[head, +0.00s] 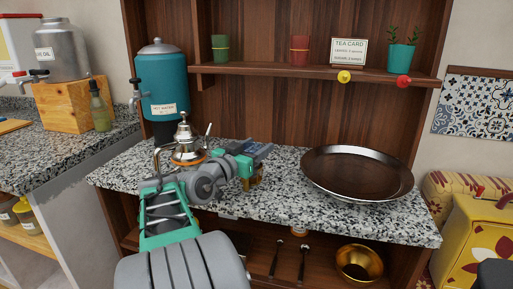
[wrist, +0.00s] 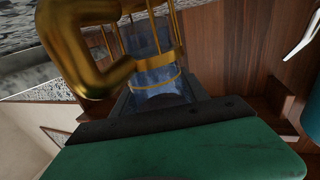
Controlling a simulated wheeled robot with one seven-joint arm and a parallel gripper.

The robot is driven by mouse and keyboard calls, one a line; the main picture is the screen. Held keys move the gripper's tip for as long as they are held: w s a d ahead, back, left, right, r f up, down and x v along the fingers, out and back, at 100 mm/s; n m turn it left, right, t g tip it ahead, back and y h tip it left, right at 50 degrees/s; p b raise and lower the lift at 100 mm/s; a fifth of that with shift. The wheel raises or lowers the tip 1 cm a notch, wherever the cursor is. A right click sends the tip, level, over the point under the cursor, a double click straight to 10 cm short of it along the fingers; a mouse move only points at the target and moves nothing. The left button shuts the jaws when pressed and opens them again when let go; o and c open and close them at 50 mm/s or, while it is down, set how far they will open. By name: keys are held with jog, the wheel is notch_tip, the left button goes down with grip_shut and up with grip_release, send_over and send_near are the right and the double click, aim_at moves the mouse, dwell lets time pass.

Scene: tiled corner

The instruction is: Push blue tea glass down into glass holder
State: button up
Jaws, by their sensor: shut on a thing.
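The blue tea glass (wrist: 150,42) shows in the wrist view as a clear blue cylinder. The glass holder (wrist: 78,58) is gold, with thin bars and bands around the glass and a thick curved handle on the left. The glass sits at least partly within the holder's bars; how deep it sits I cannot tell. My gripper (head: 262,152) is low over the counter in the head view, shut on the blue glass. Its green and dark parts hide most of the glass and holder there. A small golden-brown part shows just below the gripper.
A metal teapot (head: 187,150) stands close to the left, behind my arm. A large dark round tray (head: 357,174) lies on the granite counter (head: 290,206) to the right. A teal water dispenser (head: 163,82) stands back left. A wooden shelf (head: 270,69) crosses above.

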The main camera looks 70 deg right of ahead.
jog(key=shift+r+p, duration=0.9)
jog(key=shift+r, duration=0.95)
jog(key=shift+b, duration=0.85)
dwell(0.6)
jog(key=shift+f+b, duration=1.9)
jog(key=shift+f, duration=0.1)
jog(key=o, duration=1.5)
jog(key=a, duration=0.5)
jog(key=w+a+p, duration=0.1)
jog(key=a, duration=0.1)
jog(key=shift+w+a, duration=0.1)
jog(key=shift+a, duration=0.3)
